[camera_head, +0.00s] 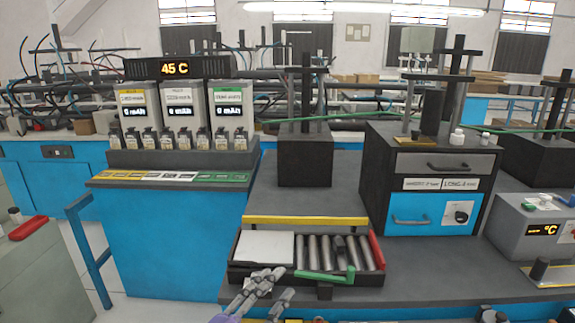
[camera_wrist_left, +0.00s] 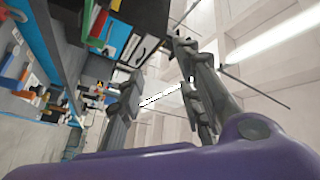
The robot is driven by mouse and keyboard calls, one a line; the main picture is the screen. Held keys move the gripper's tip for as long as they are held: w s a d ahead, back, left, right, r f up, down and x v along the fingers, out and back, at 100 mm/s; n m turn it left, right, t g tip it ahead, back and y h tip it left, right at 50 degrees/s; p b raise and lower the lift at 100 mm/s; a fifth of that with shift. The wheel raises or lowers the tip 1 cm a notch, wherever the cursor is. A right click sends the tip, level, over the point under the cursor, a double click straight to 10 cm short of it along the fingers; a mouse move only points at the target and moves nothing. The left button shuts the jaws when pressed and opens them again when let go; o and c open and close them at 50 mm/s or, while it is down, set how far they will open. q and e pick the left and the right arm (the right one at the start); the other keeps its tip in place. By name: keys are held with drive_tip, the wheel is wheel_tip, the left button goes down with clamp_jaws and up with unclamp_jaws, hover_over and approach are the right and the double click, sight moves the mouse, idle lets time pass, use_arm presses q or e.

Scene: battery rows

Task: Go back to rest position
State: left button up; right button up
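My left gripper (camera_head: 272,283) is at the bottom middle of the head view, just in front of the dark tray (camera_head: 243,278) at the bench's front. Its two fingers are apart with nothing between them. In the left wrist view the gripper (camera_wrist_left: 155,60) also shows spread, empty fingers. The tray holds several grey cylinders (camera_head: 312,252) and a white panel (camera_head: 264,247), with a green bar (camera_head: 322,275) along its front and a red piece (camera_head: 376,250) at its right end. I cannot make out my right gripper.
A battery rack (camera_head: 180,155) with a 45 C display stands on a blue cabinet (camera_head: 170,230) at left. A black press (camera_head: 305,155) stands behind the tray. A drawer box (camera_head: 430,180) and a temperature unit (camera_head: 530,230) stand at right. Bare bench lies right of the tray.

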use_arm(q)
drive_tip(key=s+a+f+n+g+y+p, duration=0.1)
drive_tip(key=s+a+f+n+y, duration=0.25)
drive_tip(key=f, duration=0.35)
drive_tip(key=s+a+f+n+g+y, duration=0.1)
drive_tip(key=s+a+f+n+y, duration=0.2)
drive_tip(key=f, duration=0.4)
drive_tip(key=s+a+f+n+g+y+p, duration=0.1)
drive_tip(key=s+a+f+n+y, duration=0.1)
drive_tip(key=s+a+f+n, duration=0.4)
drive_tip(key=s+a+f+n+g+y+p, duration=0.1)
drive_tip(key=s+a+f+n+g, duration=0.1)
drive_tip(key=s+f, duration=0.4)
drive_tip(key=s+a+f+n+g+y+p, duration=0.1)
drive_tip(key=s+f, duration=0.5)
drive_tip(key=s, duration=0.8)
drive_tip(key=shift+s+a+n+g+y, duration=0.2)
drive_tip(key=shift+a+n+g+y, duration=0.25)
drive_tip(key=shift+a+n+g, duration=0.35)
use_arm(e)
drive_tip(key=w+r, duration=0.3)
drive_tip(key=r, duration=0.2)
drive_tip(key=shift+r+t, duration=0.3)
drive_tip(key=shift+t, duration=0.1)
use_arm(q)
drive_tip(key=shift+f, duration=0.1)
use_arm(e)
drive_tip(key=shift+w+a+r, duration=0.1)
drive_tip(key=shift+w+a, duration=0.1)
